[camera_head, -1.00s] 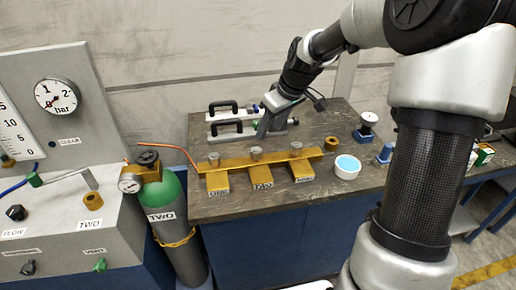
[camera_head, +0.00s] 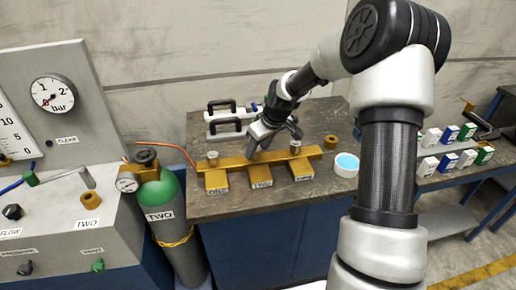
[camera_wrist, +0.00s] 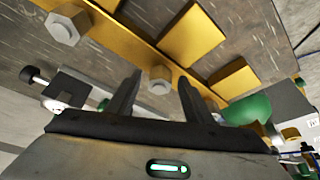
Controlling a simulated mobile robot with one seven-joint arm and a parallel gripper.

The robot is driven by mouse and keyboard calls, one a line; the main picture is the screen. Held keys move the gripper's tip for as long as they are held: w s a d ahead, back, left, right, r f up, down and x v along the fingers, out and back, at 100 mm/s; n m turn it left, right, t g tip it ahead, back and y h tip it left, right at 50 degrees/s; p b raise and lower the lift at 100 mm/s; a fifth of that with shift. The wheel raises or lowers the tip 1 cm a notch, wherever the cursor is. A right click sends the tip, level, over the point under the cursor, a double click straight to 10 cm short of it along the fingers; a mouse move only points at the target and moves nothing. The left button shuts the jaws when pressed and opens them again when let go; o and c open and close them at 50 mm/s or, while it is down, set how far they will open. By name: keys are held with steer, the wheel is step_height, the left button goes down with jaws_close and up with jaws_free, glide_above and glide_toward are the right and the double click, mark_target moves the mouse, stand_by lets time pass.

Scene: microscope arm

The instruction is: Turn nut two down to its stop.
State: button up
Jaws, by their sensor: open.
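A long brass bar (camera_head: 235,162) carries a row of hex nuts above blocks labelled ONE, TWO (camera_head: 261,184) and a third, hard to read. My gripper (camera_head: 274,144) is open over the middle of the bar and hides nut two in the head view. In the wrist view, nut two (camera_wrist: 159,79) shows in the gap between my open fingertips (camera_wrist: 158,80). It looks a little beyond the tips, and I see no contact. The right-hand nut (camera_head: 296,147) is clear of my gripper; it shows large at upper left in the wrist view (camera_wrist: 64,26). The left-hand nut (camera_head: 213,158) stands at the bar's left part.
A brass ring (camera_head: 331,141) and a white dish with blue contents (camera_head: 346,165) lie to the right. A green cylinder (camera_head: 160,195) with a gauge stands left of the bench. Small boxes (camera_head: 448,134) fill the right-hand table.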

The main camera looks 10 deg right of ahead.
steer(key=c, duration=1)
steer(key=shift+c, duration=0.2)
steer(key=shift+f+m+b, duration=0.1)
steer(key=shift+m+b, duration=0.2)
steer(key=shift+b, duration=0.1)
steer(key=shift+a+m+h+b, duration=0.25)
steer(key=shift+m+h+b, duration=0.25)
steer(key=shift+m+b, duration=0.4)
steer(key=m, duration=0.1)
steer(key=m+h+b, duration=0.1)
steer(key=m, duration=0.1)
steer(key=shift+s+a+m+t+b, duration=0.1)
steer(key=shift+a+m+t+b, duration=0.2)
steer(key=shift+m+b, duration=0.1)
steer(key=m+h, duration=0.1)
steer(key=m, duration=0.2)
steer(key=shift+a+h+b, duration=0.1)
steer(key=shift+h+b, duration=0.2)
steer(key=shift+h, duration=0.1)
steer(key=shift+m+g+h, duration=0.4)
steer(key=shift+m, duration=1)
